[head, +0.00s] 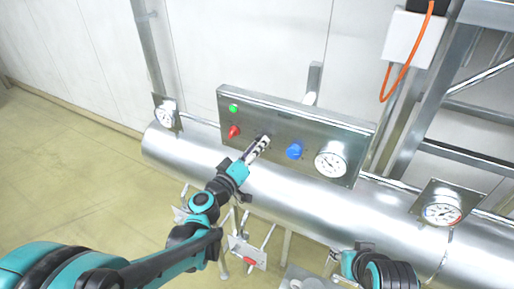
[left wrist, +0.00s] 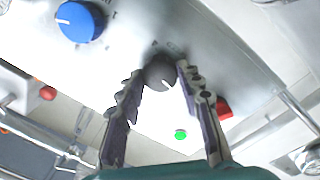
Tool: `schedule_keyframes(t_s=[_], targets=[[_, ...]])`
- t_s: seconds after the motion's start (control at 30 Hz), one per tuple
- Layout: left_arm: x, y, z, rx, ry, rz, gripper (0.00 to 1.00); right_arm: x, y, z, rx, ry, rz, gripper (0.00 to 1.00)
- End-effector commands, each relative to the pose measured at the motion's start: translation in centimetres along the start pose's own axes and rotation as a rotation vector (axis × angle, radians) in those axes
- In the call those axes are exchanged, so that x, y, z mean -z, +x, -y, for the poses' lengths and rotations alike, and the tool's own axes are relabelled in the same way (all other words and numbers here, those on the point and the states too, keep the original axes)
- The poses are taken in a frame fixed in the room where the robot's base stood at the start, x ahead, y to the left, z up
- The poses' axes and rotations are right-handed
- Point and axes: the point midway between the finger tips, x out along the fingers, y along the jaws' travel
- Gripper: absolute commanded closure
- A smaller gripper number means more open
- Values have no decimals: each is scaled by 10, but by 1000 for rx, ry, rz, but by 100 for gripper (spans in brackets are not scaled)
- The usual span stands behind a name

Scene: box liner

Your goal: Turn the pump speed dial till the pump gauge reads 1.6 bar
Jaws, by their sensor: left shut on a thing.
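A steel control panel (head: 232,102) carries a blue dial (head: 295,150) and a round white gauge (head: 331,164) at its right end. My left gripper (head: 263,141) is at the panel, left of the blue dial. In the left wrist view its fingers (left wrist: 158,80) are shut on a dark dial (left wrist: 160,72) with a white pointer mark. The gripper mostly hides this dial in the head view. The blue dial (left wrist: 78,20) also shows in the left wrist view. The dial labels and gauge reading are too small to read. My right gripper (head: 340,258) is low, away from the panel.
The panel also has a green light (head: 233,108) and a red knob (head: 233,131). A large steel pipe (head: 300,195) runs below it, with a gauge at left (head: 164,116) and another at right (head: 442,211). An orange cable (head: 409,65) hangs at the upper right.

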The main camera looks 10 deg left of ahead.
Motion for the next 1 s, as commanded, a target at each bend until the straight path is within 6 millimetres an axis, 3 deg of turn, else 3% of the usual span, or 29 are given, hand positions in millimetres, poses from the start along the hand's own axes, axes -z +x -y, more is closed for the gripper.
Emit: schedule_keyframes(t_s=[0.23, 0.27, 0.33, 0.73, 1.0], targets=[[1, 0, 0, 1, -1, -2, 93, 0, 0, 0, 0, 0, 0, 60], [1, 0, 0, 1, -1, -2, 62, 0, 0, 0, 0, 0, 0, 60], [1, 0, 0, 1, -1, -1, 43, 0, 0, 0, 0, 0, 0, 60], [1, -6, 0, 1, 1, -1, 43, 0, 0, 0, 0, 0, 0, 60], [1, -59, 1, 3, 1, -4, 43, 0, 0, 0, 0, 0, 0, 60]])
